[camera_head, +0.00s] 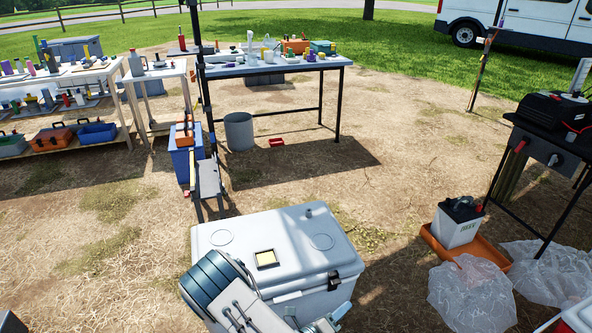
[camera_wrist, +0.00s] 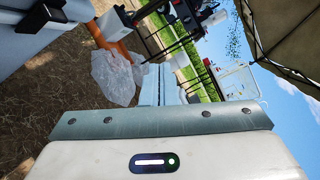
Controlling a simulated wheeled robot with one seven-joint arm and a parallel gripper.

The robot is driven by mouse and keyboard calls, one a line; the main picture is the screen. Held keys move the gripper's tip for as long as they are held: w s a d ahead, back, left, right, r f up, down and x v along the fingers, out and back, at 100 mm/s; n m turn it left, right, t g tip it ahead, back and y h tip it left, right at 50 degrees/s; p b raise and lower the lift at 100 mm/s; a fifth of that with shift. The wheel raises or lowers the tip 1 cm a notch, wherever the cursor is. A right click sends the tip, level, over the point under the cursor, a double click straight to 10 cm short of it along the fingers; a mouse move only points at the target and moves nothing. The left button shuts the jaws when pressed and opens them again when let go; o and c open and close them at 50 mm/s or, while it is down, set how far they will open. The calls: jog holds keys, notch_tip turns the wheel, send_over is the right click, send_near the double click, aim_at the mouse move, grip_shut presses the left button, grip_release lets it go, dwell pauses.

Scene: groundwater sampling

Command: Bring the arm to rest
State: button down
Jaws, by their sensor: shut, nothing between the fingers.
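My arm (camera_head: 238,294) shows at the bottom of the head view, bent in front of the white cooler (camera_head: 290,235) and covering part of its front. In the wrist view, my gripper (camera_wrist: 159,70) has its two fingers together and holds nothing. The fingers point away from the camera into open air. I cannot make out the fingertips clearly in the head view.
A work table (camera_head: 300,65) with bottles stands at the back. Shelves (camera_head: 70,75) stand left, a blue bin (camera_head: 187,160) before the table. At right are a black-topped stand (camera_head: 545,145), a battery (camera_head: 458,222) and plastic bags (camera_head: 470,293). Bare ground lies between.

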jog(key=s+d+r+m+g+y+p, duration=0.1)
jog(key=s+d+r+m+g+p, duration=0.25)
jog(key=r+m, duration=0.5)
jog(key=s+d+r+m+g+y+p, duration=0.15)
jog(key=r+m+g+p, duration=0.25)
jog(key=r+m+g, duration=0.45)
jog(key=s+d+r+m+g+y+p, duration=0.15)
jog(key=s+r+m+p, duration=0.35)
jog(key=r, duration=0.6)
jog(key=s+a+r+m+t+y+p, duration=0.1)
jog(key=s+r+m+y+p, duration=0.1)
jog(key=r+m, duration=0.3)
jog(key=s+a+r+m+t+y+p, duration=0.2)
jog(key=r+m+y+p, duration=0.2)
jog(key=r, duration=0.7)
jog(key=s+a+r+m+t+y+p, duration=0.1)
jog(key=r+m+y, duration=0.3)
jog(key=r+m, duration=0.4)
jog(key=shift+s+a+r+t+p, duration=0.3)
jog(key=shift+s+r+p, duration=0.25)
jog(key=shift+s+p, duration=0.3)
jog(key=shift+w, duration=0.1)
